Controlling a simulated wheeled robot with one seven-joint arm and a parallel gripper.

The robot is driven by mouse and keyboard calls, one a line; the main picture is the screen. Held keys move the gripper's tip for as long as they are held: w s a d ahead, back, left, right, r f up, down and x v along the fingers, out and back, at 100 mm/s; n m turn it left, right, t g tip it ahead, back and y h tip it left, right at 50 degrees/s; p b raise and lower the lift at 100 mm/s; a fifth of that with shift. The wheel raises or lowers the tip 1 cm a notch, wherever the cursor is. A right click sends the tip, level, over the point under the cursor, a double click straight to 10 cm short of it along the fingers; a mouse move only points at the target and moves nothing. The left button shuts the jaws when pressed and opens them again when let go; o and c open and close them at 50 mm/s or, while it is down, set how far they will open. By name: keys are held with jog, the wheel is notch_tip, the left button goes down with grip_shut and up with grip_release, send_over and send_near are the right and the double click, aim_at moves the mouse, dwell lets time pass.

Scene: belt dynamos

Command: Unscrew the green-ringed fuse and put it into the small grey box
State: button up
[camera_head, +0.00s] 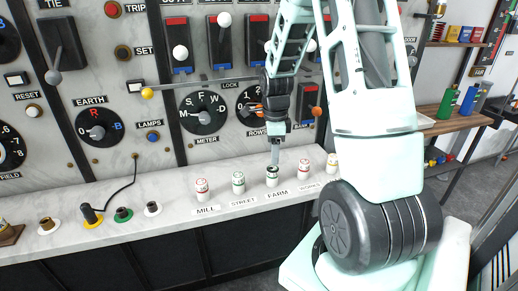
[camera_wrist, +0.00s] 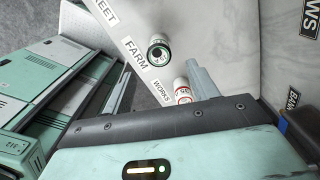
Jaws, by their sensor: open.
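A white fuse with a dark green ring (camera_head: 272,175) stands in the bench behind the FARM label; in the wrist view its ringed end (camera_wrist: 158,50) faces me. Another fuse with green marks (camera_head: 238,182) stands to its left behind STREET. My gripper (camera_head: 275,160) points down just above the FARM fuse. In the wrist view my gripper (camera_wrist: 159,68) is open and nothing is between its fingers; the FARM fuse lies beyond the tips. I cannot make out a small grey box with certainty.
Red-ringed fuses flank the row: one at MILL (camera_head: 202,189), one at WORKS (camera_head: 304,168). The WORKS fuse (camera_wrist: 182,92) appears close beside my right finger in the wrist view. A switch panel (camera_head: 205,112) rises behind. Coloured sockets (camera_head: 123,214) sit at the bench's left.

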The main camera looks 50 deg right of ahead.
aim_at(273, 168)
jog(key=shift+f+p, duration=0.45)
jog(key=shift+f, duration=2.95)
grip_shut()
jog(key=n+p, duration=0.1)
jog(key=n, duration=0.3)
jog(key=shift+r, duration=0.15)
jog(key=n+p, duration=0.1)
jog(key=n, duration=0.3)
jog(key=shift+p, duration=0.3)
jog(key=n+p, duration=0.1)
jog(key=n, duration=0.3)
jog(key=n+p, duration=0.1)
jog(key=n, duration=0.2)
jog(key=shift+n, duration=0.4)
grip_release()
